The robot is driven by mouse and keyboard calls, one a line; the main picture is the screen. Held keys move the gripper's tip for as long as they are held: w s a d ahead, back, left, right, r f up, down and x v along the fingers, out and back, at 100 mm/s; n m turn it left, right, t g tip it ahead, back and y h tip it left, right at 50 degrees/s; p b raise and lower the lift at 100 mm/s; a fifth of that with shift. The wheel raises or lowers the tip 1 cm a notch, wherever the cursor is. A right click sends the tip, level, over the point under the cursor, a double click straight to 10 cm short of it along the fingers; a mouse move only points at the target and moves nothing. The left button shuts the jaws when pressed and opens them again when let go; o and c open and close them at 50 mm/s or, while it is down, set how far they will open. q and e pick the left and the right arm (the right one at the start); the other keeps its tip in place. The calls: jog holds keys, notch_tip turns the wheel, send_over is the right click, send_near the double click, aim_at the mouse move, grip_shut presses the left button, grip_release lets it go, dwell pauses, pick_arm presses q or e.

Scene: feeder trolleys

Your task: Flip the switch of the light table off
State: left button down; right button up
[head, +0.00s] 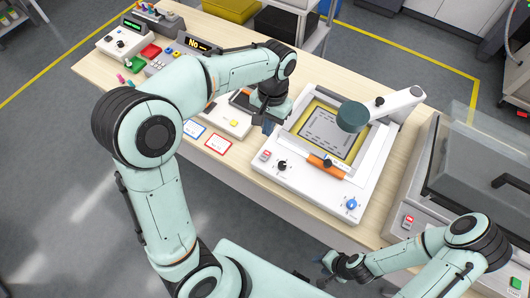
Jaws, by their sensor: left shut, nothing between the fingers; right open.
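A white unit (305,187) with a yellow-framed grey panel (328,128) stands on the bench; it looks like the light table, though I cannot be sure. A small red-and-white switch (265,155) sits at its front left corner, beside a black knob (282,165); the switch position is too small to read. A blue knob (351,204) is at its front right. My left gripper (268,128) is shut and empty, pointing down above the unit's left edge, behind the switch and apart from it. My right gripper (328,268) is open and empty, low in front of the bench.
An arm with a dark green round head (353,116) overhangs the panel, and an orange bar (326,166) lies at its front. A grey machine (408,205) with a clear lid and its own red switch (407,222) stands right. Cards (217,144) and small devices fill the left bench.

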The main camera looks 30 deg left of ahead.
aim_at(264, 160)
pick_arm(q)
jog(key=f, duration=0.4)
jog(key=s+f+b, duration=0.1)
jog(key=f, duration=0.8)
jog(key=shift+s+a+f, duration=0.1)
jog(key=shift+s+f, duration=0.25)
pick_arm(e)
jog(key=shift+s+f, duration=0.65)
jog(key=shift+f, duration=0.25)
